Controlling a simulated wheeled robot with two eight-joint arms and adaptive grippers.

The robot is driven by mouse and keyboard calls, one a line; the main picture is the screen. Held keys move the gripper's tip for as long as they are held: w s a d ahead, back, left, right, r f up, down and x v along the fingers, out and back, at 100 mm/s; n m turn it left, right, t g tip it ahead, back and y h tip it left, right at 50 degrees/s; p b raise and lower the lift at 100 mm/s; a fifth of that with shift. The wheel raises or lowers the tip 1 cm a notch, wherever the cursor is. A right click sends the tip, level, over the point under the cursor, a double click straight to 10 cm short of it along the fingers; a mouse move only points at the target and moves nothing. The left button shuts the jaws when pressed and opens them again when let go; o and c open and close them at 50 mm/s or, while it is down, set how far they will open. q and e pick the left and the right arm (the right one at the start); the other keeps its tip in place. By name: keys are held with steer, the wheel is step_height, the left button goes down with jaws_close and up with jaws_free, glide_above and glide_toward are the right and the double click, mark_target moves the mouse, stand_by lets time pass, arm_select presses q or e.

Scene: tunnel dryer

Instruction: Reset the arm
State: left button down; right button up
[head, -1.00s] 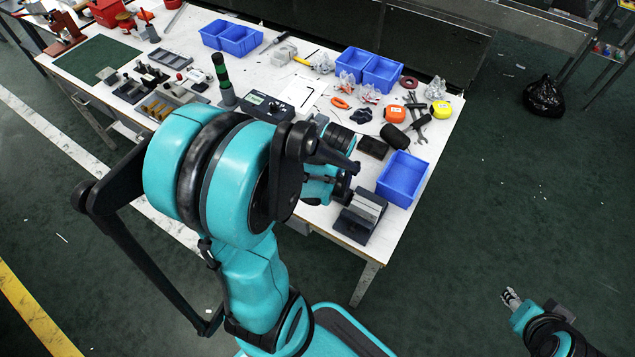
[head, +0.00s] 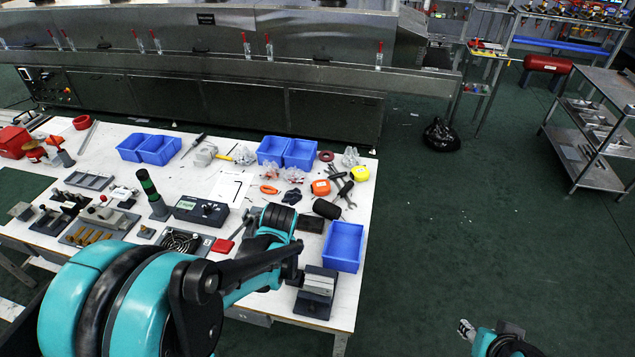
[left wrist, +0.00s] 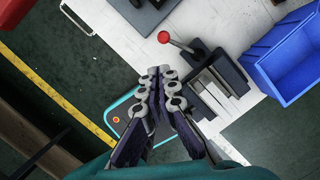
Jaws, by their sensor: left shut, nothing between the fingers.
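My left arm reaches in from the left over the front of the white table (head: 230,263) in the head view. Its gripper is hidden there behind the arm links. In the left wrist view my left gripper (left wrist: 162,72) is shut and empty, its fingertips together beside the table's edge, left of a grey vise-like block (left wrist: 215,88). That block also shows in the head view (head: 318,288). My right gripper (head: 465,330) is at the lower right of the head view, over the green floor, apart from the table. It is too small to tell whether it is open.
A blue bin (head: 343,245) stands behind the block, and shows in the left wrist view (left wrist: 290,58). More blue bins (head: 160,148), tools and fixtures crowd the table. The steel dryer (head: 240,110) runs behind. A metal cart (head: 590,145) stands at right.

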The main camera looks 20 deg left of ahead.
arm_select(q)
steer(key=s+d+r+n+t+h, duration=0.1)
steer(key=d+r+n, duration=0.4)
steer(key=n, duration=0.6)
steer(key=s+d+r+n+t+h+b, duration=0.1)
steer(key=s+d+r+n+t, duration=0.1)
steer(key=d+r+n+t, duration=0.3)
steer(key=d+n, duration=0.3)
steer(key=n, duration=0.3)
steer(key=shift+s+d+r+n+h+b, duration=0.15)
steer(key=shift+s+d+n+h+b, duration=0.15)
steer(key=shift+s, duration=0.1)
